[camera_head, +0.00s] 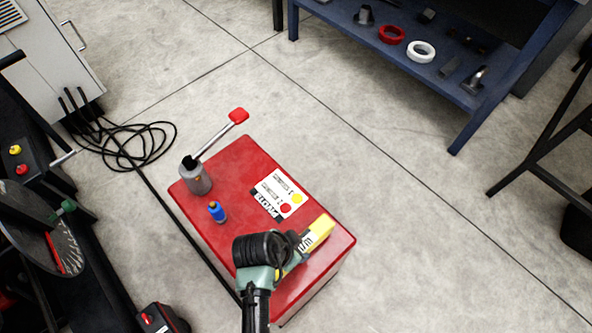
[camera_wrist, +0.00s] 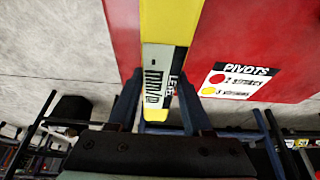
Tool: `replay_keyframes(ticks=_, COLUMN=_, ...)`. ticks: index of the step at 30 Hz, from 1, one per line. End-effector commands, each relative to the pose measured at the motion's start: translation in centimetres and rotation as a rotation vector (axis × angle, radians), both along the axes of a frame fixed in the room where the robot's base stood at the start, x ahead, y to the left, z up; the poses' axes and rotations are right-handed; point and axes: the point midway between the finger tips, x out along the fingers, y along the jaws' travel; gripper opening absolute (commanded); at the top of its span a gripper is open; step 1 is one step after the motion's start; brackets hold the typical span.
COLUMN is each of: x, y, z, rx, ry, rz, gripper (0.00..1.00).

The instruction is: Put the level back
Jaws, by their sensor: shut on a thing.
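The level (camera_head: 319,231) is a yellow bar with a pale printed label, over the right front part of the red cabinet top (camera_head: 245,160). My gripper (camera_head: 302,243) is shut on it. In the wrist view the level (camera_wrist: 170,22) runs up from between the two dark fingers of my gripper (camera_wrist: 158,92), its printed face towards the camera. I cannot tell whether the level touches the red top or is held just above it. My arm hides part of the level in the head view.
A blue bench (camera_head: 340,17) stands behind; black cables (camera_head: 130,148) lie left.

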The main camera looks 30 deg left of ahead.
Motion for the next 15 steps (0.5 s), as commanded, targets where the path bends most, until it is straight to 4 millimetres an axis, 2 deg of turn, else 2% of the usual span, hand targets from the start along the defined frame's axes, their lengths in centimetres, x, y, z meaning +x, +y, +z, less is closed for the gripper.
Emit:
replay_keyframes(ticks=1, x=0.1, y=0.1, z=-1.1, rx=-0.001, ry=-0.002, rz=0.002, gripper=0.00)
replay_keyframes(ticks=4, x=0.1, y=0.1, z=-2.1, rx=0.000, ry=-0.002, rz=0.003, gripper=0.00)
replay_keyframes(ticks=15, x=0.1, y=0.1, z=-2.4, rx=0.001, ry=-0.003, rz=0.001, gripper=0.00)
